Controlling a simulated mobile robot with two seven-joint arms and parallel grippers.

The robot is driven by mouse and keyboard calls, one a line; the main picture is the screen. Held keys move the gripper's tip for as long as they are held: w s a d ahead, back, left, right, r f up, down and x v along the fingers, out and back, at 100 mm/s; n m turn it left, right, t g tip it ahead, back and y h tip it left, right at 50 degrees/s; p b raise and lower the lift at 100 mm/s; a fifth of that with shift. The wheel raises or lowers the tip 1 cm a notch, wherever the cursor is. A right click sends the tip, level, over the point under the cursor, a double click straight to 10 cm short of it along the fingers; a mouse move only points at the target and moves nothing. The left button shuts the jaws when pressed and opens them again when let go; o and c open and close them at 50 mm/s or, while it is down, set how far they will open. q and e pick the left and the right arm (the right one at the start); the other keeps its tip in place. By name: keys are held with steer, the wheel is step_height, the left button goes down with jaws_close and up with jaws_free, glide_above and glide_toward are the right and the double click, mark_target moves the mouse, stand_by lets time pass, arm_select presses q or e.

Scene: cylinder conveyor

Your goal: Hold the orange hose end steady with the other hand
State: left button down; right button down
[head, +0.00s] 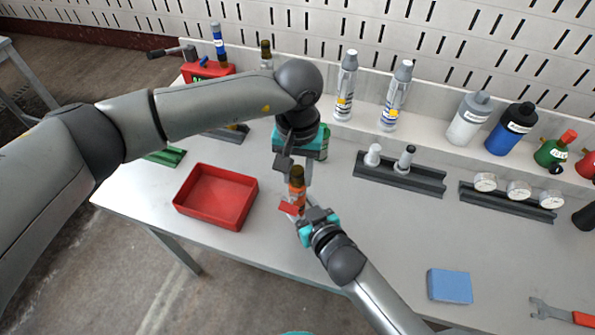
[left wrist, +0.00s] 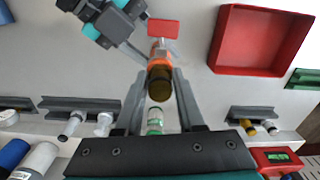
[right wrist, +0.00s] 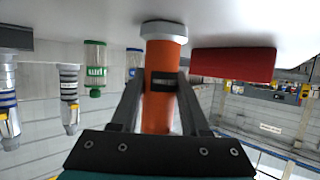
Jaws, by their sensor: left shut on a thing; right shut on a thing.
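The orange hose end (head: 297,196) is an upright orange cylinder with a dark brown-gold top (head: 297,172), above the front part of the table. A red flag-like piece (right wrist: 232,65) is beside it. My right gripper (head: 301,210) comes from the lower right and is shut on the orange body (right wrist: 162,75), which fills the space between its fingers in the right wrist view. My left gripper (head: 293,171) comes from above and is shut at the brown-gold top, seen between its fingers in the left wrist view (left wrist: 160,82). The fingers partly hide the contact.
An empty red tray (head: 181,204) lies to the left. A dark rack with two grey-white fittings (head: 400,178) and a rack of gauges (head: 519,193) are to the right. A blue block (head: 450,286) lies at the front right. Bottles (head: 468,118) line the back shelf.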

mark_target(297, 169)
arm_select(q)
steer(key=shift+r, duration=0.25)
stand_by(0.3)
steer(key=shift+r, duration=0.45)
steer(key=shift+r, duration=0.2)
steer(key=shift+r, duration=0.45)
steer(key=shift+r, duration=0.15)
arm_select(e)
steer(key=shift+f, duration=0.1)
arm_select(q)
steer(key=shift+r, duration=4.2)
